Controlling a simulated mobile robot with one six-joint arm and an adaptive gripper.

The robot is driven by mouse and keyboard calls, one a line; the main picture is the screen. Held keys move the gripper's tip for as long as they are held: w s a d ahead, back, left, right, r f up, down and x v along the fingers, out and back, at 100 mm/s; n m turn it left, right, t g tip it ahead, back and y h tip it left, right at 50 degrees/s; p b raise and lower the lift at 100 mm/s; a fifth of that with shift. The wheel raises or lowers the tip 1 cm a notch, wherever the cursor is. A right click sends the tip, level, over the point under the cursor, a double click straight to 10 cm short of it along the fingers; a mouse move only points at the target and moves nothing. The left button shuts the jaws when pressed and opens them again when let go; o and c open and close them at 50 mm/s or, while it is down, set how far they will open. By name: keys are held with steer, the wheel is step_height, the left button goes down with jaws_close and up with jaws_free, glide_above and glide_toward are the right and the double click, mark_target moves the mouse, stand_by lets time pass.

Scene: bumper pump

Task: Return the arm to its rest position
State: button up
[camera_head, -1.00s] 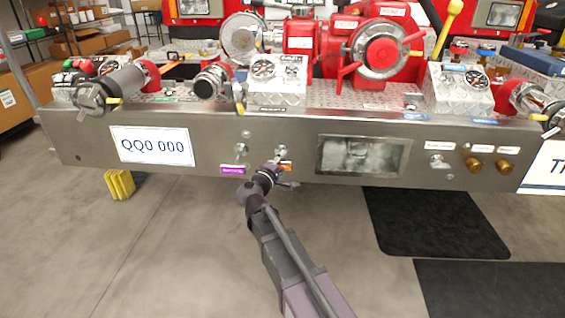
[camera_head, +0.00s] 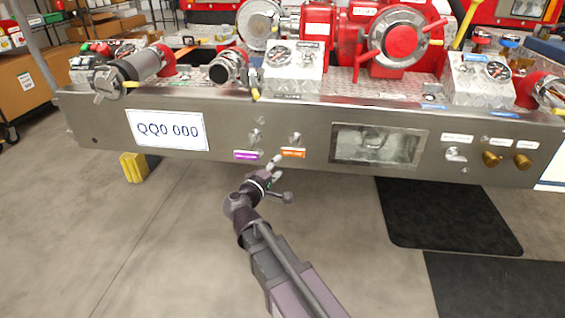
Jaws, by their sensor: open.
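My gripper (camera_head: 275,170) is at the end of my arm, in front of and just below the lower edge of the steel bumper panel (camera_head: 100,128). It is empty, with floor showing around the wrist. The fingertips are small here. Two toggle switches stand above it on the panel: the left switch (camera_head: 255,136) over a purple label (camera_head: 246,155), and the right switch (camera_head: 294,138) over an orange label (camera_head: 293,153). The fingertips appear apart from both switches. My arm reaches up from the bottom of the picture.
A red pump (camera_head: 400,45) and gauge boxes (camera_head: 293,68) stand on the bumper deck. A glass window (camera_head: 378,145) and brass knobs (camera_head: 491,159) are on the panel's right. A yellow block (camera_head: 134,166) is below left. Black mats (camera_head: 450,215) lie on open floor at right.

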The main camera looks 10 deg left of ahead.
steer(key=shift+s+a, duration=0.15)
steer(key=shift+s, duration=0.1)
steer(key=s+d+f+m+g+h+p, duration=0.1)
steer(key=d+f+m+g+p, duration=0.2)
steer(key=d, duration=0.6)
steer(key=s+d+f+m+g+p, duration=0.1)
steer(key=d+f+m+g, duration=0.25)
steer(key=d+g, duration=0.4)
steer(key=s+d+f+m+g+y+p, duration=0.3)
steer(key=s+d+m+g+y+p, duration=0.3)
steer(key=s+d+y, duration=0.45)
step_height(320, 180, up, 38)
steer(key=s+h+p, duration=0.1)
steer(key=h+p, duration=0.1)
steer(key=p, duration=3.5)
steer(key=shift+d+m, duration=0.25)
steer(key=shift+m, duration=0.1)
